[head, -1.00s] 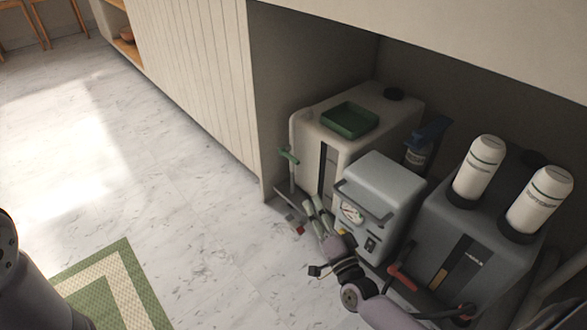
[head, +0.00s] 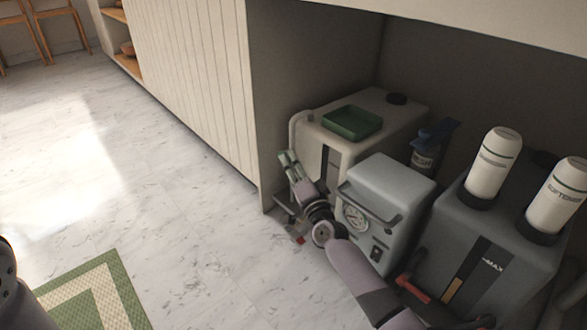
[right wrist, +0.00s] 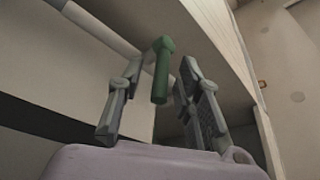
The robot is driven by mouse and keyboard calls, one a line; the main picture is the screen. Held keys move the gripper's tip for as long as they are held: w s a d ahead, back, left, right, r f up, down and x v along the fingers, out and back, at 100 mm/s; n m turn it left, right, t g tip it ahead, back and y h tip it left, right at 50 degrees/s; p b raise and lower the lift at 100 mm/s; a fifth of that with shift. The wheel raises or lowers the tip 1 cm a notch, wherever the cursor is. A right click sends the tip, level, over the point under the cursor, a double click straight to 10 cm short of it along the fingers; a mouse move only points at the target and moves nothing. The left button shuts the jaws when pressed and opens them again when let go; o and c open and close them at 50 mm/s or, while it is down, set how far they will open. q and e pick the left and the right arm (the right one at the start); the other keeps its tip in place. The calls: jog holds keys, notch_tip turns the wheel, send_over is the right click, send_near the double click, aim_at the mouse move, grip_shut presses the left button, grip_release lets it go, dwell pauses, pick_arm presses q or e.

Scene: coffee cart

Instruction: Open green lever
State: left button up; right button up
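The green lever (right wrist: 162,70) shows in the right wrist view, with its handle between the two fingers of my right gripper (right wrist: 158,85). The fingers stand apart with gaps to the handle on both sides, so the gripper is open. In the head view, my right gripper (head: 289,162) is at the left front corner of the white tank (head: 365,145), where its fingers mostly hide the lever. A pale pipe (head: 294,125) on that tank runs down toward the lever. My left gripper is out of view.
A grey box with a gauge (head: 380,195) stands right of my gripper. A dark grey unit (head: 490,245) with two white bottles and a red lever (head: 413,290) is farther right. The cabinet side (head: 255,150) is close on the left.

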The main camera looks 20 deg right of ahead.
jog(key=shift+w, duration=0.1)
jog(key=shift+c, duration=0.3)
grip_shut()
dwell(0.6)
